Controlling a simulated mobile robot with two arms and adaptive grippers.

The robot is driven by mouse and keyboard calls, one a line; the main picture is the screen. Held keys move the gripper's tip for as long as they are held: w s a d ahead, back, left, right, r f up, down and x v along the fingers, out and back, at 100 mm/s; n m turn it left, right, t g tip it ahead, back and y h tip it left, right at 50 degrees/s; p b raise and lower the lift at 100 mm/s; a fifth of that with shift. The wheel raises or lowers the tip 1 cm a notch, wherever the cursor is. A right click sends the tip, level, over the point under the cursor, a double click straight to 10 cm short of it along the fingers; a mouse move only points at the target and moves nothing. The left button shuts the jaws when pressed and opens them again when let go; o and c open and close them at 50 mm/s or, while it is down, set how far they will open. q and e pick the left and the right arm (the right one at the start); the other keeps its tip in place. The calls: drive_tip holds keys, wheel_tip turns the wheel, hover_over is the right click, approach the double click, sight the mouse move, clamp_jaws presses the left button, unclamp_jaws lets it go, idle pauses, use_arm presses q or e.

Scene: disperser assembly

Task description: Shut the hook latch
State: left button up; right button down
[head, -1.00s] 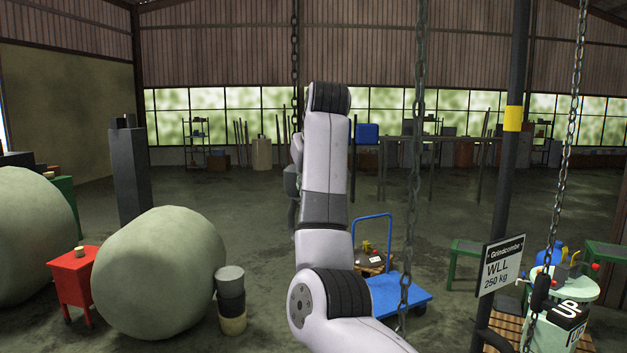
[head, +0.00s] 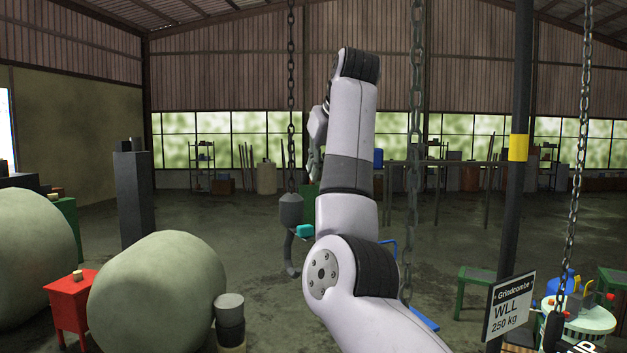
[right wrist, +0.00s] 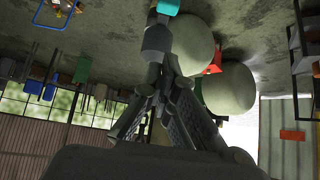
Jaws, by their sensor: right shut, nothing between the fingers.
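A grey hook (head: 291,262) hangs below a dark grey block (head: 291,210) on a chain, just left of my right arm in the head view. Its teal latch (head: 305,230) sticks out to the right, partly behind my arm, so I cannot tell whether it is shut. My right gripper (head: 313,168) is above and slightly right of the block. In the right wrist view the gripper (right wrist: 160,78) is shut and empty, with the block (right wrist: 157,40) and the teal latch (right wrist: 168,6) just beyond its fingertips. Contact cannot be told. My left gripper is out of view.
A second chain (head: 415,130) hangs right of my arm, close to it. A dark post (head: 520,200) with a load sign (head: 509,307) stands farther right. Big pale rounded shapes (head: 158,300) and a red stand (head: 72,305) are at left.

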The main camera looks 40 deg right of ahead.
hover_over(309, 226)
drive_tip(key=f, duration=0.6)
drive_tip(key=shift+d+f, duration=0.1)
drive_tip(key=shift+d, duration=0.15)
drive_tip(key=f, duration=0.3)
drive_tip(key=shift+w+a+f, duration=0.1)
drive_tip(key=shift+w+a, duration=0.05)
drive_tip(key=shift+a, duration=0.1)
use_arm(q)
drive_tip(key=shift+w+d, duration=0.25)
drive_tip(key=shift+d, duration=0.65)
use_arm(e)
drive_tip(key=shift+d+f, duration=0.15)
drive_tip(key=shift+f, duration=0.45)
